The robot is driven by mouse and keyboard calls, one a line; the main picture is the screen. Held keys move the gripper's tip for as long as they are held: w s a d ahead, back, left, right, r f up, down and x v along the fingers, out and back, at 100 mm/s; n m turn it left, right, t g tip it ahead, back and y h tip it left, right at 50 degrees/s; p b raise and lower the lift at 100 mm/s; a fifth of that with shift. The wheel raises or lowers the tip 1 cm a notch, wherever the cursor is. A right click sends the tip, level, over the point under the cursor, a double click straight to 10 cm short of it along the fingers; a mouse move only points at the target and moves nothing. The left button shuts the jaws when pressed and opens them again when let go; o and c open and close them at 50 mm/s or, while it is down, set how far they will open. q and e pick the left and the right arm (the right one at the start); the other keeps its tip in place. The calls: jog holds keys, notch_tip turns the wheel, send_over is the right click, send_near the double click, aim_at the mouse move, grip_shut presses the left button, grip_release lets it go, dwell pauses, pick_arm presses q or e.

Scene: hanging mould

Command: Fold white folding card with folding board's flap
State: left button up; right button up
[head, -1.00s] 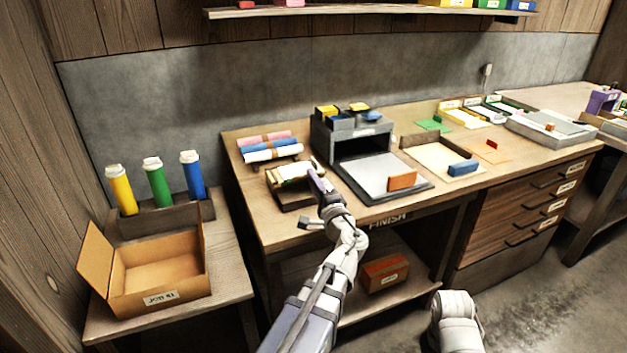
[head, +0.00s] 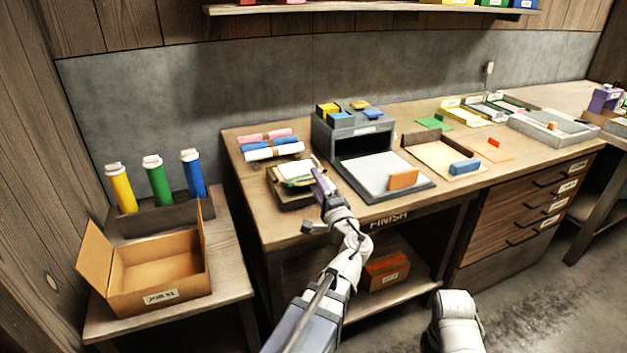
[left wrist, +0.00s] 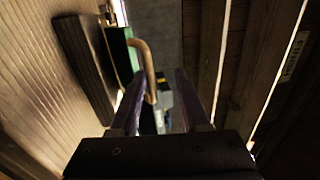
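My left gripper (head: 318,178) is at the front right edge of a small dark tray (head: 290,200) on the bench. In the left wrist view its two purple fingers (left wrist: 160,85) stand apart, with a curved tan rod (left wrist: 146,65) showing between them; contact is unclear. White and green pieces (head: 295,170) lie in the tray; I cannot tell whether one is the white folding card. A pale panel (head: 378,170) with an orange block (head: 403,179) lies to the right. Beside it is a tan board (head: 440,155) with a blue block (head: 464,167). Which is the folding board is unclear. My right gripper is out of view.
A grey organiser (head: 350,133) stands behind the pale panel. Rolled sheets (head: 272,148) lie behind the tray. An open carton (head: 150,275) and coloured tubes (head: 157,182) are on the lower table at left. The bench's front left strip is clear.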

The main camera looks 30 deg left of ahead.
pick_arm(q)
jog(key=v, duration=0.6)
jog(key=shift+b, duration=0.45)
dwell(0.7)
jog(key=s+d+n+g+h+p, duration=0.2)
jog(key=s+d+g+h+p, duration=0.4)
jog(key=d+p, duration=0.5)
jog(key=s+d+f+n+g+h+p, duration=0.1)
jog(key=s+d+n+g+h+p, duration=0.1)
jog(key=s+d+g+h+p, duration=0.5)
jog(key=s+d+h+p, duration=0.1)
jog(key=s+d+p, duration=0.2)
jog(key=d+p, duration=0.2)
jog(key=shift+s+f+p, duration=0.15)
jog(key=shift+s+p, duration=0.25)
jog(key=shift+p, duration=0.25)
